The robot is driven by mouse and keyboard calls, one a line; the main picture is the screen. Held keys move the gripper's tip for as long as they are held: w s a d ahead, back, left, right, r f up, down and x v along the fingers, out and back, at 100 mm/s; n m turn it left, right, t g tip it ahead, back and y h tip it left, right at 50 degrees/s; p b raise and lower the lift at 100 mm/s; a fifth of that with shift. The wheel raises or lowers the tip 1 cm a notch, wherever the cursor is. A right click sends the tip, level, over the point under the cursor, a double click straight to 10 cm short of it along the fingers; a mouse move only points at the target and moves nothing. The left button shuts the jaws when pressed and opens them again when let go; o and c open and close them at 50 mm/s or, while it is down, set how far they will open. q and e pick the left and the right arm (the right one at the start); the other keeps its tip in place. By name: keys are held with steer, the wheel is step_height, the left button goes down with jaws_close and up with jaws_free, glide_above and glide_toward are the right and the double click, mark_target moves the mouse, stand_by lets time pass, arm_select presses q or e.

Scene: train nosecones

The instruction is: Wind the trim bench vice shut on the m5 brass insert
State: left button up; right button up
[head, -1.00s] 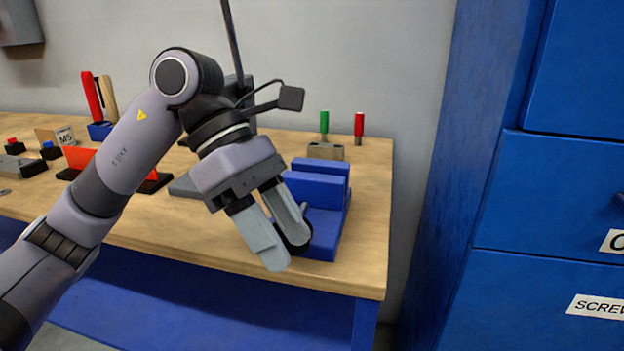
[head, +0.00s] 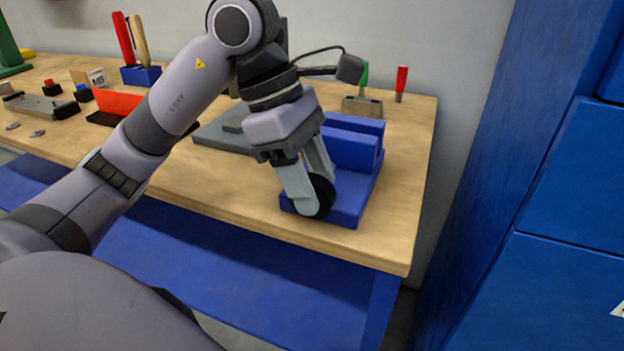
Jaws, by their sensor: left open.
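The blue trim bench vice (head: 352,152) stands near the right end of the wooden bench. Its black round handwheel (head: 323,192) faces the front edge. My left gripper (head: 313,193) points down at the handwheel, with its jaws open. One pale finger lies in front of the wheel and the other beside or behind it. Whether they touch the wheel I cannot tell. The gap between the vice jaws is not clearly visible, and I cannot make out the m5 brass insert. My right gripper is not in view.
An orange part (head: 118,101) and several small items lie further left. A blue cabinet (head: 545,200) stands right of the bench.

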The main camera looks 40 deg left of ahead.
arm_select(q)
jaws_close()
